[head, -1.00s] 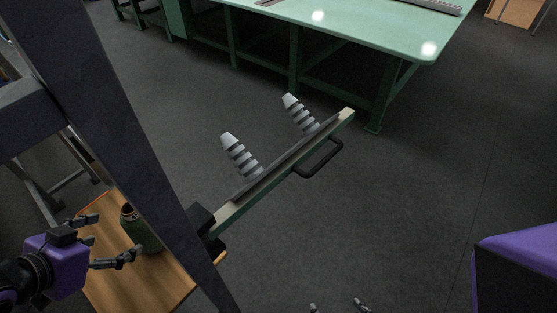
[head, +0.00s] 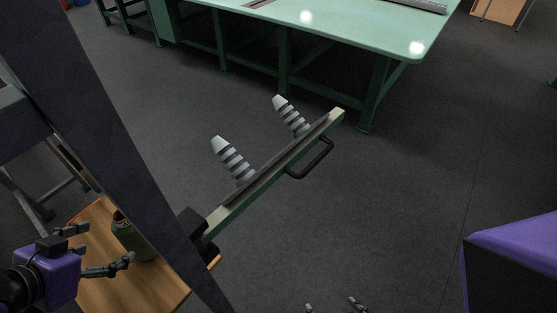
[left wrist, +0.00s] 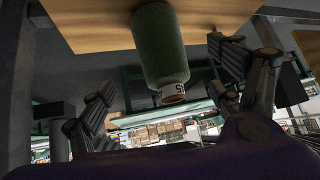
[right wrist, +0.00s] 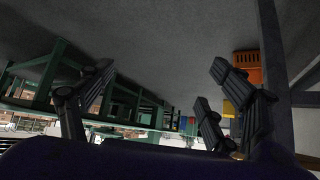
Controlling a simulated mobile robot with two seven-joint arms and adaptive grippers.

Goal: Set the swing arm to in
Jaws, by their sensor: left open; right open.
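The swing arm (head: 226,210) is a pale beam hinged at a dark block on the slanted dark post. It sticks out over the floor, up and to the right in the head view. Two ribbed grey pegs (head: 232,158) stand on it, and a black handle (head: 313,160) sits on its side near the free end. My left gripper (head: 104,248) is open and empty at lower left, beside the green bottle. My right gripper (head: 331,306) shows only its fingertips at the bottom edge, below the arm and apart from it. It is open in the right wrist view (right wrist: 150,100).
The dark post (head: 95,130) crosses the left side between my left gripper and the swing arm. A green bottle (head: 130,237) stands on a wooden shelf (head: 160,290); the bottle shows in the left wrist view (left wrist: 160,48). A green table (head: 340,30) is behind. Floor around the handle is clear.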

